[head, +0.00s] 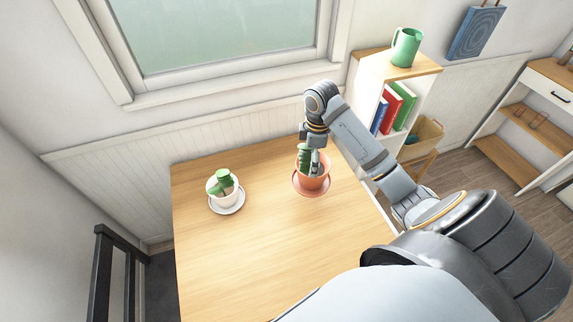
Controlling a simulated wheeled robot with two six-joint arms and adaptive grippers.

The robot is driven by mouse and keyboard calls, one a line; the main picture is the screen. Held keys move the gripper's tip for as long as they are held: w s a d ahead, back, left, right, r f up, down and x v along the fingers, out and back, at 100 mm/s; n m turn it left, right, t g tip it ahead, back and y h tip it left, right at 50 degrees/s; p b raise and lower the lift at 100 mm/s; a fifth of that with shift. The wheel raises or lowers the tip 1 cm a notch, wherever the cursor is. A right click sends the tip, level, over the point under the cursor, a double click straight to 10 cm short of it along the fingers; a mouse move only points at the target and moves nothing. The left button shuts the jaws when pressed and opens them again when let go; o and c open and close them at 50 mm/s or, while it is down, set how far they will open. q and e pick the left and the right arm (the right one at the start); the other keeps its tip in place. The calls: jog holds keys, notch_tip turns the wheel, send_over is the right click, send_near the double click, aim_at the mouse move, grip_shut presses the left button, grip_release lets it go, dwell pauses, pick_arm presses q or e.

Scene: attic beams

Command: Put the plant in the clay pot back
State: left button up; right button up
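The clay pot (314,184) stands upright on a terracotta saucer (298,190) on the wooden table, near the table's right side. A green plant (303,158) shows at the pot's opening, partly hidden by my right gripper. My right gripper (313,158) points down at the plant from above. At least one grey finger reaches to the pot's opening beside the plant. I cannot tell whether the fingers are closed on it. My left gripper is not in view.
A white pot (226,196) with a green cactus (223,178) stands on a white saucer (230,209) at the table's left. The table (245,250) is bare in front. A shelf (372,66) with books and a green pitcher (406,47) stands beyond the right edge. A window is behind.

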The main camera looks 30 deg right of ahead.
jog(key=w+a+f+p, duration=0.1)
jog(key=w+a+f, duration=0.1)
jog(key=w+f, duration=1)
jog(key=shift+a, duration=0.15)
jog(key=shift+s+f, duration=0.1)
jog(key=shift+f, duration=0.05)
jog(key=o, duration=1.5)
jog(key=shift+o, duration=0.6)
jog(key=shift+s, duration=0.1)
